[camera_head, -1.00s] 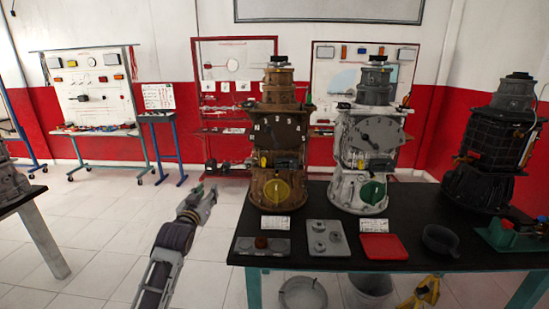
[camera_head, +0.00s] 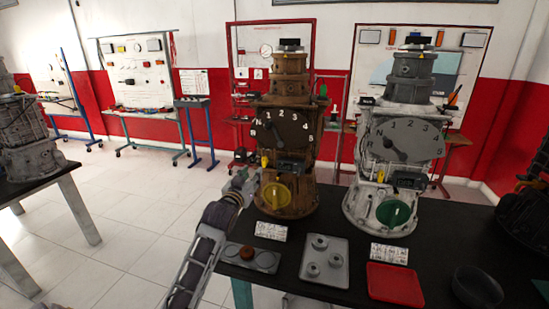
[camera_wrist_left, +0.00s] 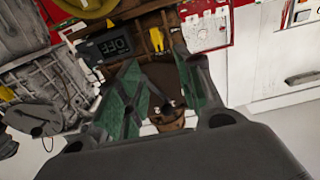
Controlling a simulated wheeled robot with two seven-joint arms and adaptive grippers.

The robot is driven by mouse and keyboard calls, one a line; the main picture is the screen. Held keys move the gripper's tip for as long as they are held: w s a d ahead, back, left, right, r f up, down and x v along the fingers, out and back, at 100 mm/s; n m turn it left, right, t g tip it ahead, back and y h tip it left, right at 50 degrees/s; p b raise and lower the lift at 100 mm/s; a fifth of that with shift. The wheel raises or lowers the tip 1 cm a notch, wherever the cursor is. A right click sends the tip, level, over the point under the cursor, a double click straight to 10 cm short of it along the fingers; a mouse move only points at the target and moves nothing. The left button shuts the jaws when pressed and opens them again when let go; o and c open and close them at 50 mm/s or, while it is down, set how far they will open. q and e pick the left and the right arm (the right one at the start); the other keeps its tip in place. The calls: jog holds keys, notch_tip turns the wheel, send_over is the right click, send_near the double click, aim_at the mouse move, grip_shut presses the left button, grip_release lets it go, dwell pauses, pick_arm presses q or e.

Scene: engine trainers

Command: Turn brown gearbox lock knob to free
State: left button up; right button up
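The brown gearbox (camera_head: 290,90) stands upright at the table's left end. Low on its front is a round yellow knob (camera_head: 277,195), with a small dark display (camera_head: 293,167) and a small yellow lever (camera_head: 265,161) above it. My left gripper (camera_head: 243,182) is just left of the yellow knob, apart from it in the picture; the depth gap is unclear. In the left wrist view its green-padded fingers (camera_wrist_left: 157,65) are spread with nothing gripped. That view is inverted: the yellow knob (camera_wrist_left: 85,6) is cut off at the top, beside the display (camera_wrist_left: 112,45). My right gripper is not in view.
A white gearbox (camera_head: 400,85) with a green knob (camera_head: 393,213) stands to the right. On the black table (camera_head: 345,232) are a grey plate (camera_head: 322,262), a red tray (camera_head: 395,284) and a dark bowl (camera_head: 476,287). Floor is open to the left.

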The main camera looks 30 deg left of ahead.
aim_at(264, 159)
pick_arm(q)
jog(key=shift+w, duration=0.15)
jog(key=shift+w, duration=0.2)
dwell(0.3)
jog(key=shift+x, duration=6.65)
jog(key=shift+c, duration=0.4)
jog(key=shift+d, duration=0.1)
grip_shut()
